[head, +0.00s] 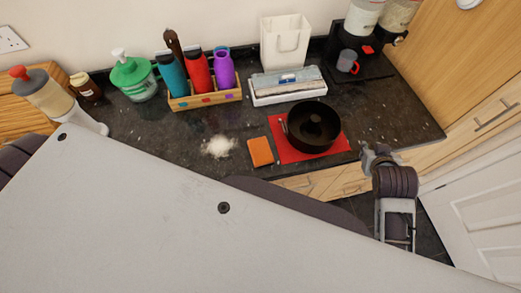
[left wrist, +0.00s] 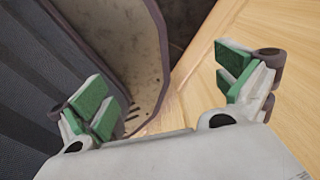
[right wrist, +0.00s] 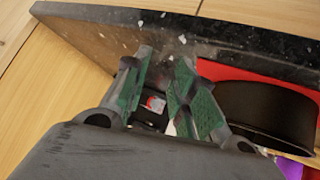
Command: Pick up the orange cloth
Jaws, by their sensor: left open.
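The orange cloth (head: 261,151) is a small flat rectangle on the dark granite counter, near its front edge and just left of a red mat (head: 335,147). My right gripper (head: 372,155) is at the counter's front edge, right of the mat and well apart from the cloth. In the right wrist view my right gripper (right wrist: 160,80) has its green-padded fingers apart, with nothing between them. My left gripper (left wrist: 165,85) is open and empty in its wrist view, facing grey panels and wood. It is hidden in the head view. Neither wrist view shows the cloth.
A black pot (head: 313,127) stands on the mat. White powder (head: 218,146) lies left of the cloth. Behind are a wooden bottle rack (head: 205,99), a white tray (head: 288,88) and a coffee machine (head: 365,60). My white body covers the lower left of the head view.

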